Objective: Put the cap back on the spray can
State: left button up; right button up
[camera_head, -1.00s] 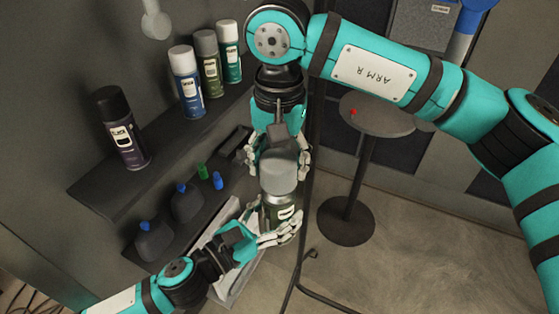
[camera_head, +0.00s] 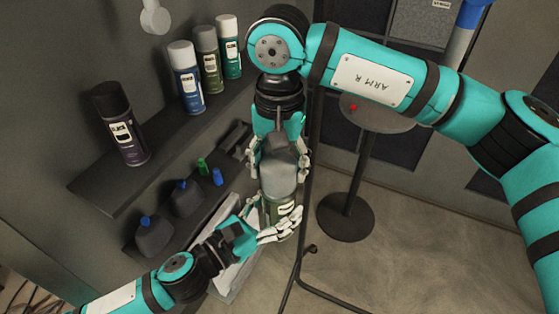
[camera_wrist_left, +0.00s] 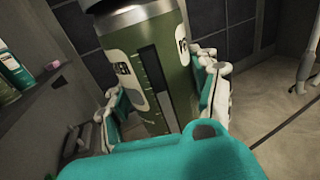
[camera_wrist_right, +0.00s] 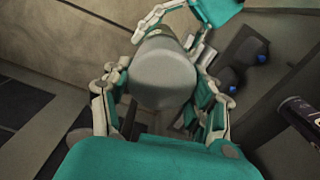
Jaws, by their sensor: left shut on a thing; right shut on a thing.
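The green spray can (camera_head: 278,210) stands about upright, low in my left gripper (camera_head: 272,228), which is shut around its body. The left wrist view shows the can's green body and pale label (camera_wrist_left: 140,85) between the fingers, with a grey edge at its top. My right gripper (camera_head: 279,166) is above it, shut on the grey cap (camera_head: 279,178). The cap lines up over the can's top in the head view. The right wrist view shows the cap (camera_wrist_right: 163,75) between the fingers, hiding most of the can. I cannot tell whether the cap is fully seated.
A dark shelf at the left holds a black-capped can (camera_head: 122,130) and several other spray cans (camera_head: 187,80). A lower shelf holds dark bottles with blue caps (camera_head: 154,235). A round stand (camera_head: 375,115) is behind at the right. Floor at right is mostly clear.

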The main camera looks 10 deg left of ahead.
jog(key=shift+f, duration=0.55)
jog(key=o, duration=0.8)
jog(key=shift+r, duration=0.1)
notch_tip(320, 180, up, 12)
jog(key=shift+f, duration=0.1)
dwell(0.3)
